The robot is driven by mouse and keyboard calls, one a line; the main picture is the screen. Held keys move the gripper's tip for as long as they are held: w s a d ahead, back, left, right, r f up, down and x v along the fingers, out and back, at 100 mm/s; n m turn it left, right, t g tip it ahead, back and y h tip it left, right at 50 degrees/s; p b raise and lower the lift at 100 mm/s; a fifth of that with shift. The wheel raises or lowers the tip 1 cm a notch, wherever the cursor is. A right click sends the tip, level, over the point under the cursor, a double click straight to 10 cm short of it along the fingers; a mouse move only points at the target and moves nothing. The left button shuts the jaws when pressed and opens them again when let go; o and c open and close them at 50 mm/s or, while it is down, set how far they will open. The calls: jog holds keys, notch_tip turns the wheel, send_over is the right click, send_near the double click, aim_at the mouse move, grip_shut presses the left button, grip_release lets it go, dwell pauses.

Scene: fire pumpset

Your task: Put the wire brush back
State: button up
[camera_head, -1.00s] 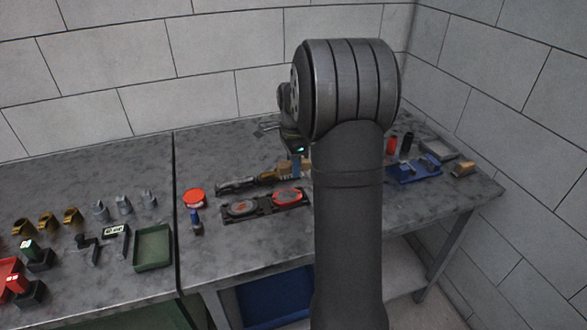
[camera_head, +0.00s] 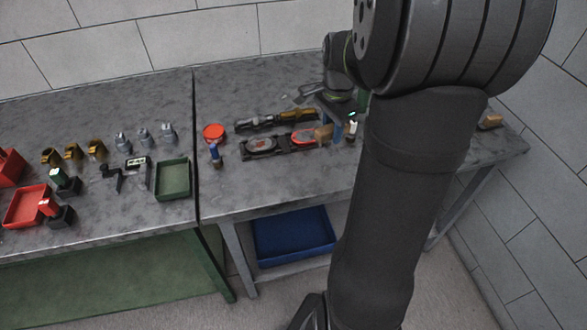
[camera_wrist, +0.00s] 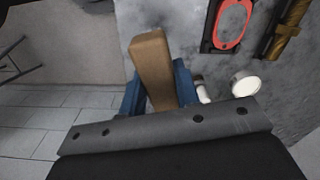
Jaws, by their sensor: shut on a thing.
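My gripper (camera_head: 338,127) is above the right-hand bench, just right of a black tray with two discs. Its blue fingers are shut on a tan wooden piece (camera_head: 322,133), which I take to be the wire brush's handle. In the wrist view, my gripper (camera_wrist: 158,92) has this wire brush (camera_wrist: 153,62) between its fingers, sticking out past them. Its bristles cannot be made out. The brush appears held over or near the bench's front edge.
The black tray (camera_head: 262,150) and a long dark tool (camera_head: 272,121) lie to the left. A white-topped cylinder (camera_wrist: 245,83) stands close by my gripper. A tan block (camera_head: 490,121) lies at the bench's far right. My arm hides much of the bench's right part.

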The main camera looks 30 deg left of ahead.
jog(key=s+d+n, duration=0.1)
jog(key=s+d, duration=0.2)
jog(key=s, duration=0.1)
send_over(293, 172)
notch_tip(293, 172, down, 7)
jog(key=shift+f, duration=0.15)
jog(key=shift+a+f, duration=0.1)
jog(key=shift+f, duration=1.9)
jog(key=shift+f, duration=0.1)
jog(key=o, duration=1)
jog(key=shift+o, duration=0.2)
notch_tip(293, 172, up, 12)
